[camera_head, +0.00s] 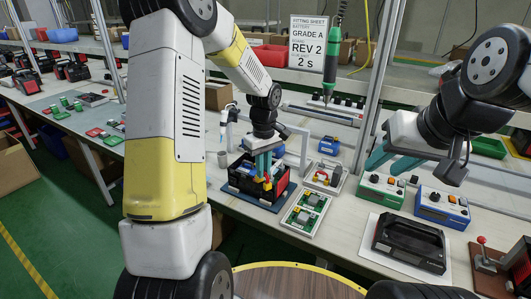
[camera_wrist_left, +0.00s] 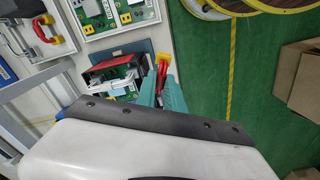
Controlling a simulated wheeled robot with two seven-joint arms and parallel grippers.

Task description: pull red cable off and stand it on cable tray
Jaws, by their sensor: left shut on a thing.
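The power station (camera_head: 283,187), a black and red box with an open top, sits on a blue mat on the bench. My left gripper (camera_head: 262,178) points down into it, with its teal fingers shut on the red cable. The grey cable tray (camera_head: 339,184) stands right of the box and holds a red and yellow cable (camera_wrist_left: 41,29). My right gripper (camera_head: 391,161) is open and empty above the bench.
A board with green modules (camera_head: 306,212) lies in front of the cable tray. Green (camera_head: 381,190) and blue (camera_head: 441,207) instrument boxes and a black case (camera_head: 410,243) stand to the right. A screwdriver (camera_head: 333,50) hangs above the bench.

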